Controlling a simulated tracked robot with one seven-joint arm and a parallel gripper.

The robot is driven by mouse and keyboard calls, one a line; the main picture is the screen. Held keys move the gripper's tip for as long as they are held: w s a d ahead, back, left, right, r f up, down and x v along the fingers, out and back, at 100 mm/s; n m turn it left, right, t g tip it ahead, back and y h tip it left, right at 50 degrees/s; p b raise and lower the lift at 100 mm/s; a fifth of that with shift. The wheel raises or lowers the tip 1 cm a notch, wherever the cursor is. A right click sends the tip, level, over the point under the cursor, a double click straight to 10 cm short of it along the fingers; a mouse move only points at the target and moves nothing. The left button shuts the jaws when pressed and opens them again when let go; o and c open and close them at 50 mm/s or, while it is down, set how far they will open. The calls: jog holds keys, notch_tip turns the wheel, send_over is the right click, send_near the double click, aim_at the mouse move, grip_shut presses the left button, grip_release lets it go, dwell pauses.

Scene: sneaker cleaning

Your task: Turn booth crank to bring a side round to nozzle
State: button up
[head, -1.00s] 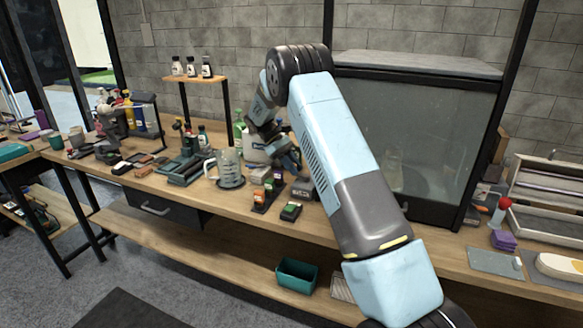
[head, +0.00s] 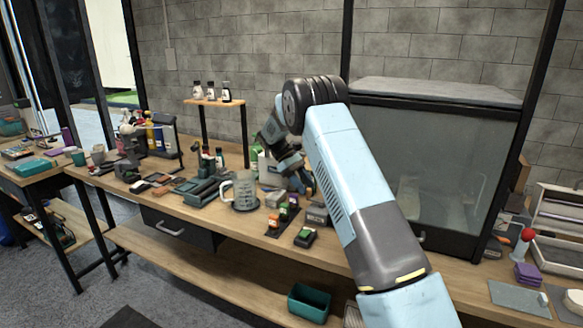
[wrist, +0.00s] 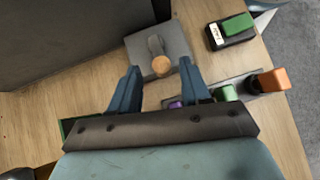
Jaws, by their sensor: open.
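The booth (head: 435,160) is a dark-framed box with a cloudy glass front and grey top. A small grey block (head: 318,214) stands on the bench left of it. In the wrist view, a grey crank arm with a round wooden knob (wrist: 161,67) sits on this block (wrist: 176,43). My gripper (wrist: 160,78) is open, with one blue finger on each side just short of the knob; contact is not visible. In the head view my gripper (head: 304,184) is low over the bench, partly hidden by my arm.
Green and orange brush-like blocks (head: 284,211) stand in a dark holder beside the grey block. A green-topped brush (head: 306,236) lies in front. A clear measuring jug (head: 244,190) is to the left. A red-topped bottle (head: 522,245) and purple sponge (head: 527,274) are at right.

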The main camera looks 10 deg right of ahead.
jog(key=v, duration=1)
jog(key=shift+w+a+r, duration=0.15)
jog(key=shift+w+r, duration=0.05)
jog(key=shift+w, duration=0.15)
